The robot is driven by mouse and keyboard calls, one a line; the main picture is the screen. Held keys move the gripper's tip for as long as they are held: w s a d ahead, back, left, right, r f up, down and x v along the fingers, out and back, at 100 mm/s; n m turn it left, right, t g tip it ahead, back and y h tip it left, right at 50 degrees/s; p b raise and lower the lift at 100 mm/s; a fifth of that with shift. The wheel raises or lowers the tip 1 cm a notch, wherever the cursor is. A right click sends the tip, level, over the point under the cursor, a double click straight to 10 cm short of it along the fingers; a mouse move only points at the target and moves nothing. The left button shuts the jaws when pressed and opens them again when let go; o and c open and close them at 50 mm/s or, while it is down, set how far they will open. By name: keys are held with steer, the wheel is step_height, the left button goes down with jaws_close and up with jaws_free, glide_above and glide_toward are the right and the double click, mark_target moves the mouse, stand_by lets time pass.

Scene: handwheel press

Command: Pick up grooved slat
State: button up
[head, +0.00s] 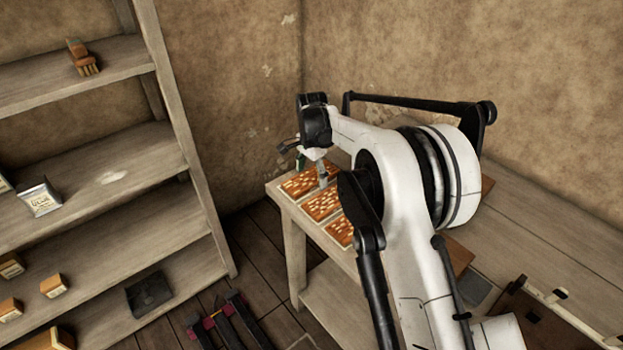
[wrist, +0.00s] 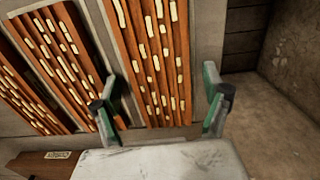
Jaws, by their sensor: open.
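Orange-brown grooved slats with pale inlaid-looking pieces lie side by side on the wooden table. In the head view they are a far slat (head: 301,182), a middle slat (head: 322,205) and a nearer slat (head: 340,232), partly hidden by my arm. My gripper (wrist: 162,100) is open, its two green-and-grey fingers on either side of the near end of one slat (wrist: 150,50) in the wrist view. Nothing is held. I cannot tell whether the fingers touch it. Another slat (wrist: 45,65) lies to its left. In the head view my gripper (head: 311,170) is over the far slats.
The table (head: 288,208) stands against the wall, its left edge close to the slats. A shelf unit (head: 120,195) with small boxes is at left. A brown labelled piece (wrist: 42,165) shows at lower left in the wrist view. Dark floor lies between shelf and table.

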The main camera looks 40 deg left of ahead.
steer(key=shift+c, duration=0.6)
steer(key=c, duration=1.2)
steer(key=shift+r, duration=0.15)
